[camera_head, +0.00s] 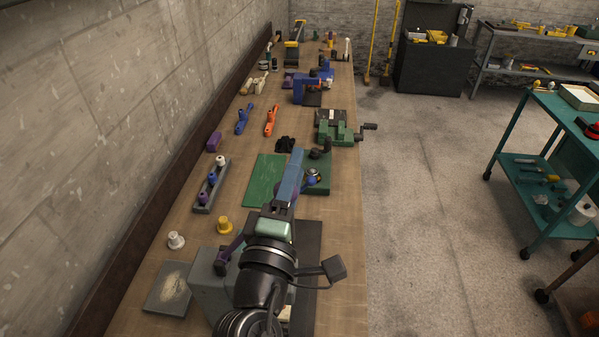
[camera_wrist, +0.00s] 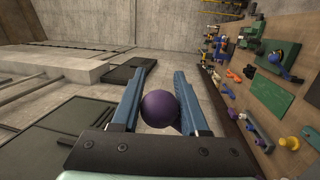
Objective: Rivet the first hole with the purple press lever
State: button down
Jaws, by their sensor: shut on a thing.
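The purple press lever (camera_head: 238,243) rises from the side of a grey press body (camera_head: 208,288) at the near end of the bench. Its upper part is hidden behind my wrist in the head view. In the wrist view its round purple knob (camera_wrist: 160,107) sits between the two blue fingers of my gripper (camera_wrist: 162,85). My gripper (camera_head: 290,178) is shut on this knob, above the bench. My arm covers much of the press in the head view. The hole and any rivet cannot be made out.
A yellow flanged piece (camera_head: 224,226), a white one (camera_head: 176,240) and a worn grey plate (camera_head: 168,288) lie left of the press. Beyond are a green mat (camera_head: 263,178), a rack of knobs (camera_head: 205,203) and a green vise (camera_head: 335,126).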

jog(key=shift+a+f, duration=0.25)
jog(key=shift+f, duration=0.1)
jog(key=shift+c, duration=2.2)
grip_release()
jog(key=shift+o, duration=0.2)
jog(key=shift+r, duration=0.1)
jog(key=shift+d, duration=0.1)
jog(key=b+v, duration=0.6)
jog(key=v, duration=0.7)
jog(key=shift+r, duration=0.1)
